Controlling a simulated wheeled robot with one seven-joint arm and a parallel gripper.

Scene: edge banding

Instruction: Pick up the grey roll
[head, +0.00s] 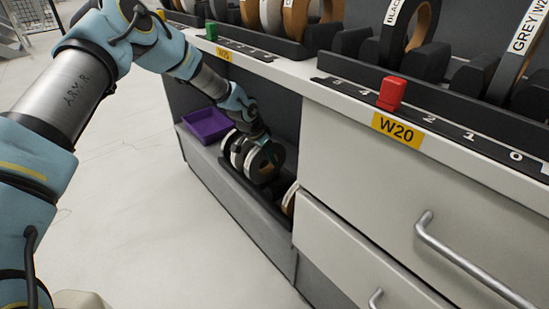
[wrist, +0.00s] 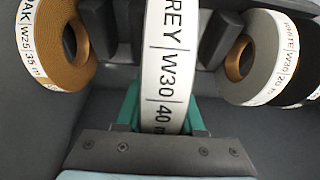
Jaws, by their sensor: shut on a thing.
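The grey roll (wrist: 165,65) stands on edge in the middle of the wrist view, its white label reading GREY, W30, 40 m. My gripper (wrist: 163,115) has its green fingers on both sides of this roll and is shut on it. In the head view my gripper (head: 262,146) reaches down into the low open shelf, among the rolls there. The fingertips are partly hidden, and I cannot tell whether the roll is clear of its rack. Another roll labelled GREY (head: 518,45) stands on the upper counter at the right.
In the wrist view an oak roll (wrist: 50,72) leans at left and a white roll (wrist: 258,85) at right. Dark dividers stand close by. A purple bin (head: 208,125) sits on the low shelf. A red block (head: 391,93) and green block (head: 211,30) stand on the counter edge.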

